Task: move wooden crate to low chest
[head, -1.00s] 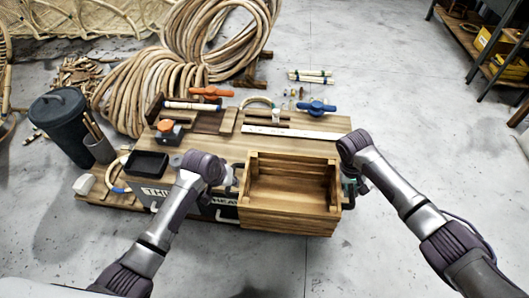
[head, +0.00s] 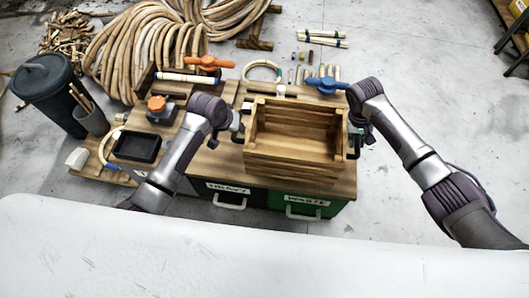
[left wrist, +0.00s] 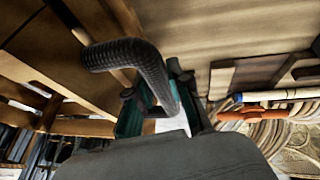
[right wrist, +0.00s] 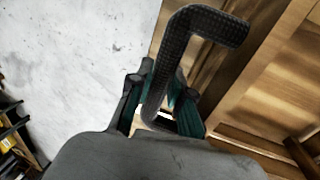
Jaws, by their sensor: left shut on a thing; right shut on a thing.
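The open, empty slatted wooden crate (head: 294,165) is upright over the front right of the low chest's wooden top (head: 218,168). I cannot tell whether its base touches the top. My left gripper (head: 238,129) is at the crate's left side, shut on a dark textured handle (left wrist: 130,55). My right gripper (head: 353,131) is at its right side, shut on the matching handle (right wrist: 205,22). The chest's front shows drawers labelled HEAVY (head: 229,188) and WASTE (head: 305,200).
Behind the crate lie a blue-handled clamp (head: 327,84), an orange-handled clamp (head: 205,63) and small pegs. A black tray (head: 137,147) sits at the left. A dark bin (head: 50,90) and rattan coils (head: 135,50) stand beyond.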

